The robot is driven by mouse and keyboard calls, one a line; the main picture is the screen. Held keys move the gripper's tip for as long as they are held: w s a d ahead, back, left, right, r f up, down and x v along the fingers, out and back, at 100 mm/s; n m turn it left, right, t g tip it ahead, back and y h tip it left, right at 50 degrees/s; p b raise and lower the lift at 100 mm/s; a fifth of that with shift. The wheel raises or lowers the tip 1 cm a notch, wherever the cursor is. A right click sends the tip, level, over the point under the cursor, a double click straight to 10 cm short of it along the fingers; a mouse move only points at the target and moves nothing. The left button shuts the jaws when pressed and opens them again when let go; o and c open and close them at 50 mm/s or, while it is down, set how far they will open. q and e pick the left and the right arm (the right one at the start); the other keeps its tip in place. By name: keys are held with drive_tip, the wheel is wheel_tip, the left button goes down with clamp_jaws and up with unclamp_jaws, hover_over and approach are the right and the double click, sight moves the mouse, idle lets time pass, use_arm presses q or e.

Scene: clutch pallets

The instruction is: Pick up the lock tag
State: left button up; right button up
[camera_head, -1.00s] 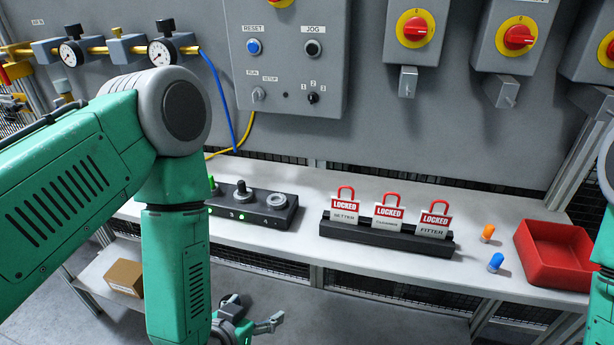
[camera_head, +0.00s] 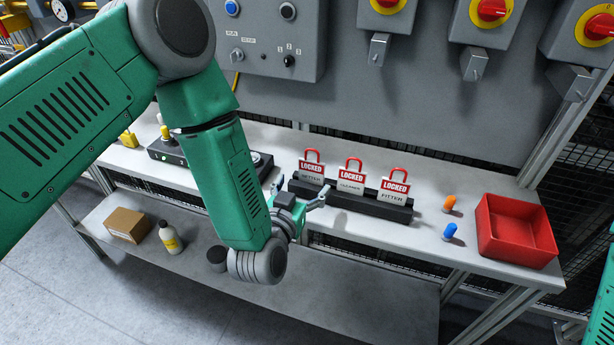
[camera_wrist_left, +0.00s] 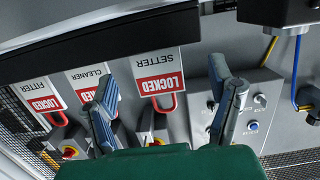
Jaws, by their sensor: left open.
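Three lock tags with red shackles and "LOCKED" labels stand in a black rack (camera_head: 360,206) on the bench: SETTER (camera_head: 311,172), CLEANER (camera_head: 350,178) and FITTER (camera_head: 394,190). My left gripper (camera_head: 299,187) is open and empty at the bench's front edge, just in front of the rack's left end. In the left wrist view the picture is upside down. There the SETTER tag (camera_wrist_left: 160,68) appears between the two open fingers, and the CLEANER tag (camera_wrist_left: 90,80) is partly covered by one finger. My right gripper is out of view.
A red bin (camera_head: 515,230), an orange plug (camera_head: 449,203) and a blue plug (camera_head: 450,231) are to the right of the rack. A black switch box (camera_head: 170,151) is to the left, partly behind my arm. The lower shelf holds a cardboard box (camera_head: 126,225) and a bottle (camera_head: 170,238).

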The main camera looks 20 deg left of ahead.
sight(313, 177)
use_arm(q)
drive_tip(key=w, duration=0.1)
drive_tip(key=w+d+b, duration=0.1)
drive_tip(key=w, duration=0.2)
drive_tip(key=shift+d+f, duration=0.2)
drive_tip(key=shift+d, duration=0.2)
drive_tip(key=shift+w+d+r, duration=0.1)
drive_tip(key=shift+w, duration=0.05)
drive_tip(key=shift+a, duration=0.5)
drive_tip(key=shift+o, duration=0.6)
drive_tip(key=shift+w+a, duration=0.15)
drive_tip(key=shift+a, duration=0.4)
drive_tip(key=shift+w+d, duration=0.15)
drive_tip(key=shift+d, duration=0.2)
drive_tip(key=c, duration=1.1)
drive_tip(key=shift+d+f, duration=0.15)
drive_tip(key=shift+f, duration=0.05)
drive_tip(key=shift+d+r, duration=0.1)
drive_tip(key=shift+d, duration=0.05)
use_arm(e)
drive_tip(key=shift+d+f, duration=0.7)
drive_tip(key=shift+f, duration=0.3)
